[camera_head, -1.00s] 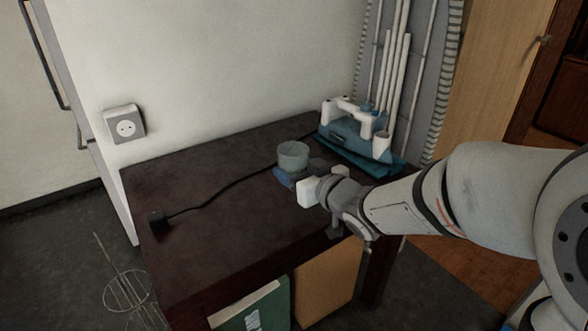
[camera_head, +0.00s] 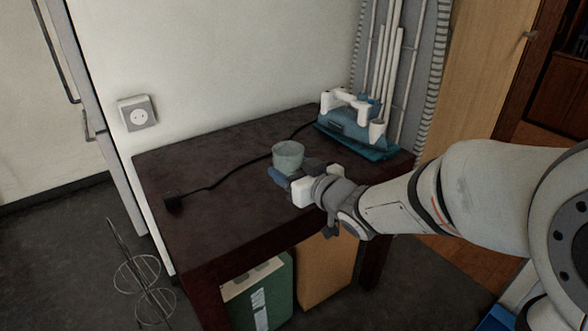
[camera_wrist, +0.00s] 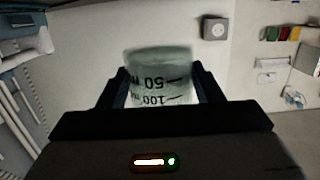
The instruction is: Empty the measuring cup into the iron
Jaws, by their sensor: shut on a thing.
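The measuring cup (camera_head: 288,156) is a small pale translucent cup, held upright over the dark table. In the wrist view the cup (camera_wrist: 158,80) shows dark volume marks that read upside down. My gripper (camera_head: 282,172) is shut on the cup, with one dark finger on each side of it. The iron (camera_head: 350,126) is blue and white and rests on a blue base at the table's back right corner, to the right of the cup and apart from it. The iron's opening cannot be made out.
A black cord with a plug (camera_head: 172,202) lies across the dark table (camera_head: 220,205). White pipes (camera_head: 392,65) stand behind the iron. A wall socket (camera_head: 137,113) is at left. A wire rack (camera_head: 137,278) stands on the floor. The table's left part is otherwise clear.

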